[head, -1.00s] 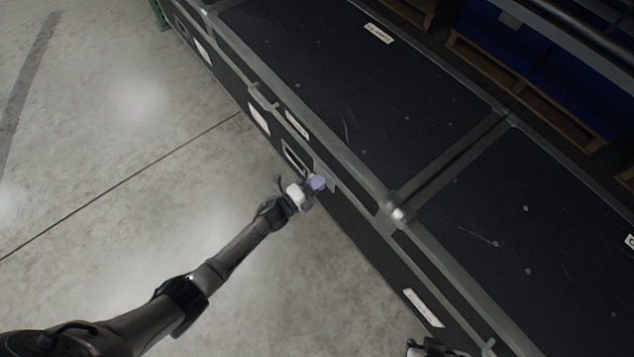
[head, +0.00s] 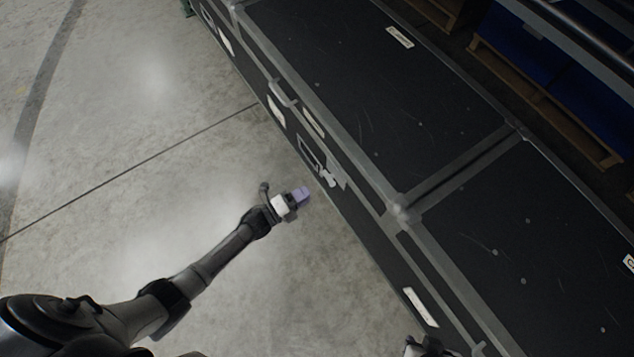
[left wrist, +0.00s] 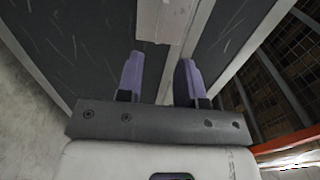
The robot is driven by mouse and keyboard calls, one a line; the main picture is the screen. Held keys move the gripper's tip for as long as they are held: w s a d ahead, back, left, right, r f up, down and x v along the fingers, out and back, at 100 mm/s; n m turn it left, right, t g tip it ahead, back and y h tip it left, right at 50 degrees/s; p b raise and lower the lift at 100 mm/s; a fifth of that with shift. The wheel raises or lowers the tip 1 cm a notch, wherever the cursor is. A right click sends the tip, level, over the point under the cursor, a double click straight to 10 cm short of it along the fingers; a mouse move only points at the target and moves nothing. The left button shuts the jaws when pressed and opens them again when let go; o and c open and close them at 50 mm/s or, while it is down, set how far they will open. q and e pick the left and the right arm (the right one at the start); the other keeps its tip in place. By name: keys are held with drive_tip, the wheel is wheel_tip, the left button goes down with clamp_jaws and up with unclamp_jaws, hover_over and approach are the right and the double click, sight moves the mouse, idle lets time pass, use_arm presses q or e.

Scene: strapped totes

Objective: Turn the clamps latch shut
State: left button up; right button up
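A small light metal latch (head: 328,178) sits on the side of a long black case (head: 390,100), just below its lid edge. Its exact turn is too small to tell. My left gripper (head: 305,193) is in front of that side, a little left of and below the latch and apart from it. In the left wrist view its two purple fingers (left wrist: 161,60) stand apart with nothing between them. A pale grey plate (left wrist: 165,20) shows ahead of the fingertips. I cannot tell whether it belongs to the latch. My right gripper (head: 427,346) is cut off at the bottom edge.
A dark recessed handle (head: 309,152) and a white label (head: 277,109) are on the case side. Blue totes on wooden pallets (head: 550,78) stand behind the case. The concrete floor (head: 150,130) to the left is clear.

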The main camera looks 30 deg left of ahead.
use_arm(q)
drive_tip(key=shift+p+v, duration=0.55)
drive_tip(key=shift+v, duration=1.65)
